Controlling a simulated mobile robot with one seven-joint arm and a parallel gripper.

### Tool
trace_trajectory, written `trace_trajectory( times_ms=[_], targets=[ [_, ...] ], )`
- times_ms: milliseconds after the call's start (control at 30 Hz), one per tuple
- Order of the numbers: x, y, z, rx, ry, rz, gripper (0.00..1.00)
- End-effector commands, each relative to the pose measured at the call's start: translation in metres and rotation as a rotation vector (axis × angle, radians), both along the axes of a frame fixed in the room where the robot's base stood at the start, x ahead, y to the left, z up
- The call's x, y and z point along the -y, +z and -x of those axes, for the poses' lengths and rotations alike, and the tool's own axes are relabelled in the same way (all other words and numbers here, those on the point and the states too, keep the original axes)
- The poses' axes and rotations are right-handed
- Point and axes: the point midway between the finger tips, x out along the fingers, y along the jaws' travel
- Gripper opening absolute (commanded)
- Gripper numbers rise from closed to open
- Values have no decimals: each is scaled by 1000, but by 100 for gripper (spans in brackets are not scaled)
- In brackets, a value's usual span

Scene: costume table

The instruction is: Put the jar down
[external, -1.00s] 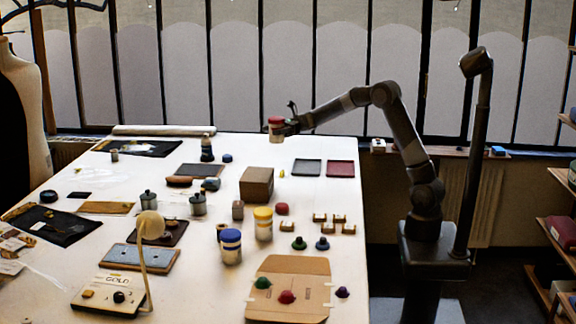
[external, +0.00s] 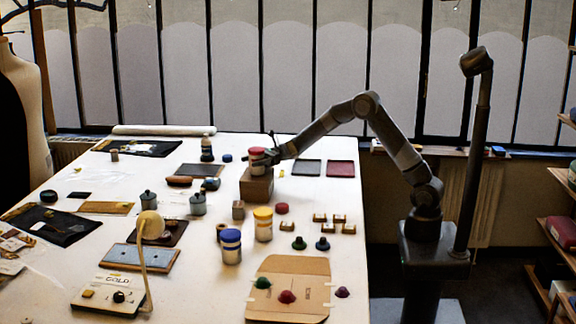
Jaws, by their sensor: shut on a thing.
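A jar with a red lid and a pale body (external: 258,161) is held in my gripper (external: 268,160), which is shut on it. The jar is upright at the top of a brown box (external: 257,188) on the white table. From this angle I cannot tell whether the jar's bottom touches the box top or is slightly above it. My arm reaches in from the right, and the fingers partly hide the jar's right side.
A blue-lidded jar (external: 231,246) and a yellow-lidded jar (external: 263,224) stand in front of the box. A grey tray (external: 307,167) and a dark red tray (external: 341,169) lie to its right. Bare white table (external: 330,195) shows right of the box.

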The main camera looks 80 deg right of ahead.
Motion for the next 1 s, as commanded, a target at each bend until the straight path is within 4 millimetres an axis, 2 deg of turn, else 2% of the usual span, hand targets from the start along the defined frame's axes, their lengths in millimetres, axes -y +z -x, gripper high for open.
trace_trajectory(
  times_ms=[367,400,667,1000],
  targets=[
    [1,-6,0,2,0,1,28],
    [1,-7,0,1,0,1,60],
    [1,-7,0,1,0,1,81],
    [5,-4,4,1,-3,1,81]
  ],
)
